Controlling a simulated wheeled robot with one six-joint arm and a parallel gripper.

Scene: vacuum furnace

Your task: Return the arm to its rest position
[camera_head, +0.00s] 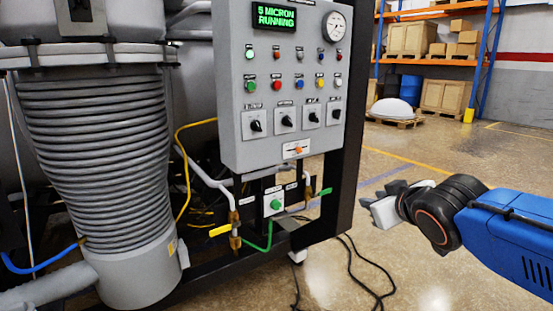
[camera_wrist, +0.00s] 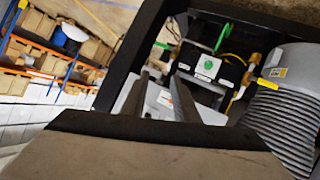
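My arm reaches in from the right edge of the head view, with a blue link, a dark wrist joint and my gripper (camera_head: 370,198) at its end. The gripper points left towards the furnace's lower frame, in free air with a visible gap to it. In the wrist view the two dark fingers (camera_wrist: 160,98) stand apart with nothing held between them.
Left of my gripper stand the black frame (camera_head: 346,180), a green-button box (camera_head: 274,202), a yellow-handled valve (camera_head: 222,230) and a ribbed grey column (camera_head: 98,150). Black cables (camera_head: 352,262) lie on the floor. Racking with crates (camera_head: 411,38) stands behind. Open floor surrounds my arm.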

